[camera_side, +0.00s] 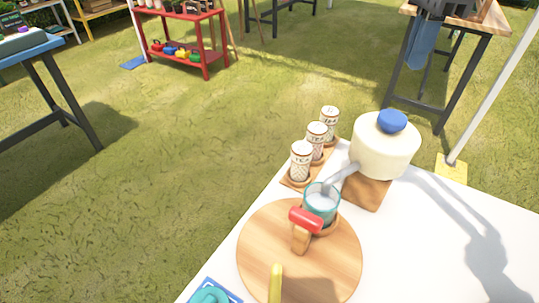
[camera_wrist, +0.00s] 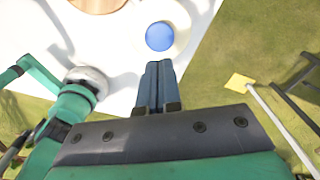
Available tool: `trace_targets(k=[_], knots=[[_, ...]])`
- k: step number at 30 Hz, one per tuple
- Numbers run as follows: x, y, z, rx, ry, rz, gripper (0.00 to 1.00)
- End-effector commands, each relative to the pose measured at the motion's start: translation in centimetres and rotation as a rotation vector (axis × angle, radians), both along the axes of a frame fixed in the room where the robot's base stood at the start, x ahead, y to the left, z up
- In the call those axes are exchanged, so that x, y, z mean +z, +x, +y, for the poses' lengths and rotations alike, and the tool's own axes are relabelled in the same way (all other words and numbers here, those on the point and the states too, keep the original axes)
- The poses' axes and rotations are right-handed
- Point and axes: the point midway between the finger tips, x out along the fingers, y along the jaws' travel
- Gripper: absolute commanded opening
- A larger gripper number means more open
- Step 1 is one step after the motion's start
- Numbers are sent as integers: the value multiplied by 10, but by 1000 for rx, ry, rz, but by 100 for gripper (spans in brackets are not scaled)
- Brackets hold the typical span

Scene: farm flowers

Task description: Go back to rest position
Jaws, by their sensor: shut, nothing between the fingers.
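My gripper (camera_wrist: 160,66) shows in the wrist view with its two blue-grey fingers pressed together and nothing between them. Its tips point toward the blue knob (camera_wrist: 160,36) of the cream teapot, apart from it in the picture; the height gap is hard to tell. In the side view the teapot (camera_side: 384,147) stands on a wooden block at the table's back.
On the white table (camera_side: 430,235) are a round wooden board (camera_side: 262,262), a teal glass (camera_side: 320,203), a red-topped wooden piece (camera_side: 304,222) and three tea canisters (camera_side: 316,140). A white pole (camera_side: 490,95) rises behind the table. Grass surrounds it.

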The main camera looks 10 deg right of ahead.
Motion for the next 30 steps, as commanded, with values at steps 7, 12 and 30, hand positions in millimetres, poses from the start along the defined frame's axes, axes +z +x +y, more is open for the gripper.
trace_targets(k=[7, 12, 30], knots=[[6, 0, 0, 0, 0, 0, 0], [5, 0, -1, 8, 1, -3, 0], [-87, -49, -70, 1408, -337, -423, 0]])
